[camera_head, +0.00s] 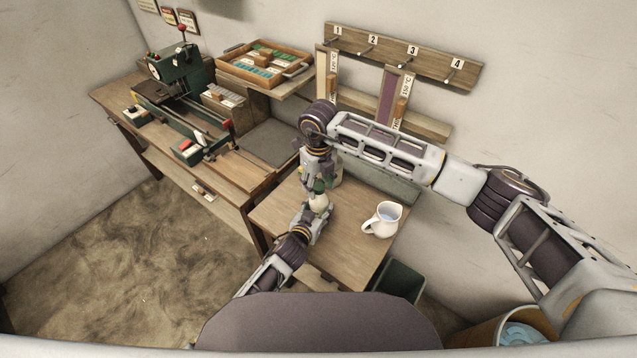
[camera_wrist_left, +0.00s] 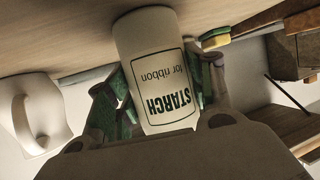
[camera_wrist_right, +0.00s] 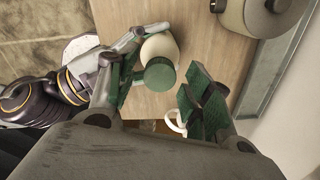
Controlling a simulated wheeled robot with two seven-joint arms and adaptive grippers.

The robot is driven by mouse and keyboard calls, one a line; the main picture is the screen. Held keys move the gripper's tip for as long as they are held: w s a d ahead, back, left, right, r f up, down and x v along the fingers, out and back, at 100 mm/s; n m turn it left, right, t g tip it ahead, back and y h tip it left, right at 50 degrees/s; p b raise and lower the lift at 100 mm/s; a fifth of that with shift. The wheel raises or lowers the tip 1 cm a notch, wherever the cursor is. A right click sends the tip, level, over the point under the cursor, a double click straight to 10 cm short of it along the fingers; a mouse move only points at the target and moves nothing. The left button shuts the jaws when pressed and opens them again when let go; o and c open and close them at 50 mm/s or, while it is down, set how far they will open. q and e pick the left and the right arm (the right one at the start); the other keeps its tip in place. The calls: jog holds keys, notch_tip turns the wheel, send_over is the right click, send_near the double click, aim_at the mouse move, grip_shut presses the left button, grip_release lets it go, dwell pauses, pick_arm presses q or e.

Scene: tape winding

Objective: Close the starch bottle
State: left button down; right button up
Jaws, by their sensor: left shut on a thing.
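The white starch bottle (camera_head: 318,203) stands at the near part of the small table. Its label reads "STARCH for ribbon", upside down in the left wrist view (camera_wrist_left: 165,85). My left gripper (camera_head: 316,217) is shut on the bottle's body from the near side. A round green cap (camera_wrist_right: 160,75) is at the bottle's top in the right wrist view; I cannot tell how tightly it sits. The cap's lower edge is hidden.
A white jug (camera_head: 382,219) with liquid stands right of the bottle. A pale pot with a dark lid (camera_wrist_right: 262,14) is close behind my right gripper. A workbench with a green machine (camera_head: 178,72) is at the left. A green bin (camera_head: 398,280) stands below the table.

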jog(key=shift+r, duration=0.15)
notch_tip(320, 180, up, 12)
dwell(1.0)
pick_arm(q)
jog(key=c, duration=0.5)
grip_release()
pick_arm(e)
jog(key=shift+f, duration=0.2)
pick_arm(q)
jog(key=shift+s, duration=0.1)
jog(key=v, duration=1.1)
jog(key=shift+s+a+r, duration=0.2)
jog(key=shift+s, duration=0.1)
dwell(0.5)
